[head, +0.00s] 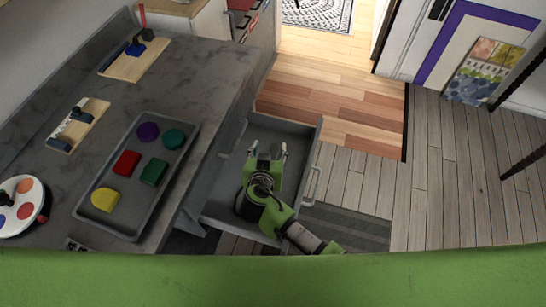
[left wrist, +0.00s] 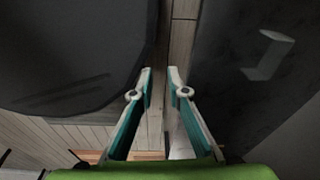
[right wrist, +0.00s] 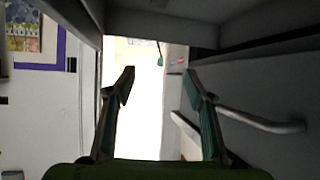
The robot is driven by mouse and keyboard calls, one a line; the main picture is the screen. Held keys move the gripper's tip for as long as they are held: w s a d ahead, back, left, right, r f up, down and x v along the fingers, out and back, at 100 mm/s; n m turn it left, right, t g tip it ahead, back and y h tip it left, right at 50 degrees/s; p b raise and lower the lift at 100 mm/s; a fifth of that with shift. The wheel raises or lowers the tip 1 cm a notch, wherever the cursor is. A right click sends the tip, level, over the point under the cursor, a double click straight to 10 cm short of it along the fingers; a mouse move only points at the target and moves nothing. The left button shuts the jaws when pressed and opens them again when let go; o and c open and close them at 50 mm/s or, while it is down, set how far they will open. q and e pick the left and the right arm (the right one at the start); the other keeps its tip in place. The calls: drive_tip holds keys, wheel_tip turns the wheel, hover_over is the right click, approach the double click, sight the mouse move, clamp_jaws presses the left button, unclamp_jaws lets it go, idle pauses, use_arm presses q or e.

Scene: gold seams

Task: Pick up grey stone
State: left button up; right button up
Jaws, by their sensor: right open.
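I cannot make out a grey stone in any view. My right gripper (head: 267,151) is over the open grey drawer (head: 300,133), pointing toward its far end, and hides part of the drawer's inside. In the right wrist view the right gripper (right wrist: 158,72) has its fingers wide apart with nothing between them. My left gripper (left wrist: 159,74) shows only in the left wrist view. Its fingertips are a little apart, with a strip of floor seen between them and nothing held.
A grey tray (head: 128,218) on the counter holds several coloured pieces. A round paint palette (head: 14,207) and two small wooden boards stand left of it. The drawer's handle (head: 313,186) sticks out to the right. Floor to the right is open.

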use_arm(q)
drive_tip(key=w+d+f+b, duration=0.1)
drive_tip(key=w+f+b, duration=0.2)
drive_tip(key=w+b, duration=0.65)
use_arm(e)
drive_tip(key=f, duration=0.8)
drive_tip(key=f+b, duration=0.1)
drive_tip(key=f, duration=0.2)
drive_tip(key=shift+w+f, duration=0.25)
drive_tip(key=shift+f, duration=0.4)
drive_tip(key=shift+w+d+f+b, duration=0.1)
drive_tip(key=shift+w+f+b, duration=0.15)
drive_tip(key=shift+w+b, duration=0.15)
drive_tip(key=b+x, duration=0.1)
drive_tip(key=x, duration=0.4)
drive_tip(key=shift+w+f, duration=0.2)
drive_tip(key=shift+f, duration=0.05)
drive_tip(key=shift+w+d+f, duration=0.1)
drive_tip(key=shift+w+f, duration=0.1)
drive_tip(key=shift+w, duration=0.2)
use_arm(q)
drive_tip(key=shift+t, duration=0.5)
drive_tip(key=r, duration=0.1)
drive_tip(key=w+r, duration=0.1)
drive_tip(key=r, duration=0.2)
drive_tip(key=shift+w+d+r, duration=0.25)
drive_tip(key=shift+d+r, duration=0.1)
drive_tip(key=shift+r, duration=0.05)
use_arm(e)
clamp_jaws()
